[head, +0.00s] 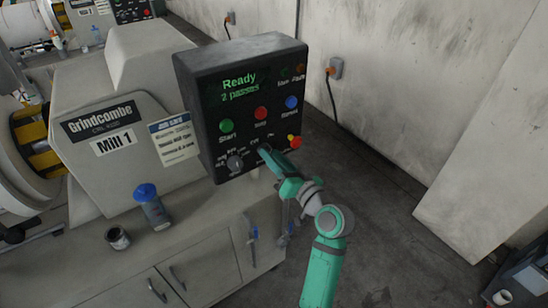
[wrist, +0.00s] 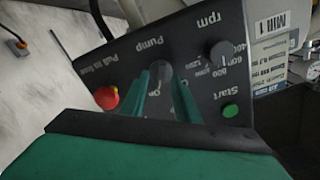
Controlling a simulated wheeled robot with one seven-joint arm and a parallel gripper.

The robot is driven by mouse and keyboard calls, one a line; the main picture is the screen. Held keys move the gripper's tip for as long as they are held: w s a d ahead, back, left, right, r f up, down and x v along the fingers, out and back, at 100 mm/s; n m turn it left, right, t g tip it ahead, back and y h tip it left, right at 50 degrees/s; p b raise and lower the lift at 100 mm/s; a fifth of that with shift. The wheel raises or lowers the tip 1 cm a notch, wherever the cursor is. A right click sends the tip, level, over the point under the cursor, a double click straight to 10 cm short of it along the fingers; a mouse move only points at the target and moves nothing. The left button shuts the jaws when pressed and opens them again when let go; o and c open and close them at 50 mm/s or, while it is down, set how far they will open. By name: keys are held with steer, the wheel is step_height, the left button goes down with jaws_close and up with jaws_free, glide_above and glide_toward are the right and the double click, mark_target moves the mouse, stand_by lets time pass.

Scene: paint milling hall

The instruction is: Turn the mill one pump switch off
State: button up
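The Mill 1 control box (head: 235,105) is black and shows "Ready" and "2 passes" in green. My gripper (head: 266,151) is at its lower right face, in front of the Pump label. Part of an "On" mark shows between the fingers. The knob's pointer direction cannot be read, and the head view mostly hides the knob.
The red stop button (wrist: 107,98) on yellow sits close to one finger. The rpm knob (wrist: 220,54) and green Start button (wrist: 230,110) are on the other side. A blue-lidded bottle (head: 151,207) and small jar (head: 118,238) stand on the cabinet top.

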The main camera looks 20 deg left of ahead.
steer(key=shift+c, duration=0.7)
jaws_close()
steer(key=shift+n, duration=0.4)
steer(key=n, duration=1.1)
steer(key=shift+s+a, duration=0.15)
steer(key=shift+o, duration=0.7)
jaws_free()
